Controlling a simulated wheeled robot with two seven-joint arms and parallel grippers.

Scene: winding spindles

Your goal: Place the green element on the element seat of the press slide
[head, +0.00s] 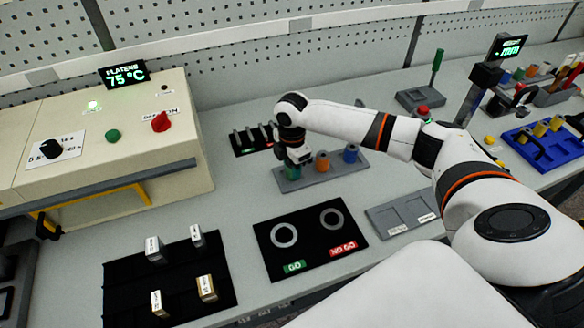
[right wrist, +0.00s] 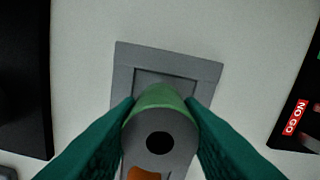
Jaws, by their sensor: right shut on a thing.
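My right gripper (head: 298,157) is above the left end of a grey rack (head: 335,163) in the head view. In the right wrist view the gripper (right wrist: 161,112) is shut on the green element (right wrist: 160,97), a green cylinder with a grey end face and a dark central hole. A little of the green element (head: 292,172) shows below the fingers in the head view. Beneath it in the wrist view is a grey plate (right wrist: 210,70) with a recess. I cannot tell whether the element touches it. I cannot make out the press slide's element seat. My left gripper is not in view.
An orange element (head: 322,161) and a blue element (head: 350,154) stand in the rack. A black GO/NO GO mat (head: 310,238) lies in front. A heater box (head: 95,160) reading 75 °C stands left. A grey two-recess tray (head: 402,213) lies to the right.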

